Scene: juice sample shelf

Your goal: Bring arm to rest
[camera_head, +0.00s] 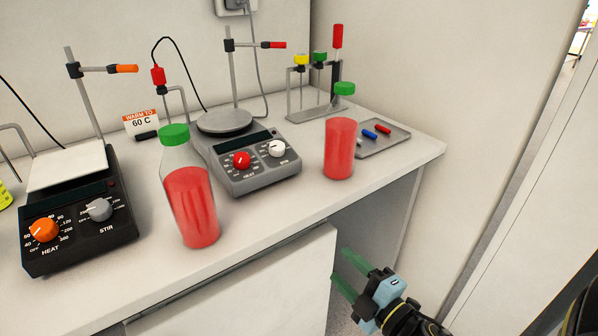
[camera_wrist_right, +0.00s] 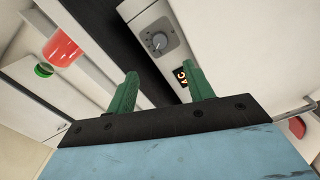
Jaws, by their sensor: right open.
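My right gripper (camera_head: 345,275) is in the lower right of the head view, in front of and below the bench edge. Its two green fingers are apart with nothing between them. In the right wrist view the same open fingers (camera_wrist_right: 160,90) show, with cabinet fronts beyond them. My left gripper is not in view.
The white bench (camera_head: 270,212) holds a large green-capped bottle (camera_head: 192,205) of red liquid, a smaller red bottle (camera_head: 339,150), a black hotplate (camera_head: 80,225) and a grey hotplate (camera_head: 255,160). A small tray (camera_head: 398,143) lies at the right. A wall bounds the right side.

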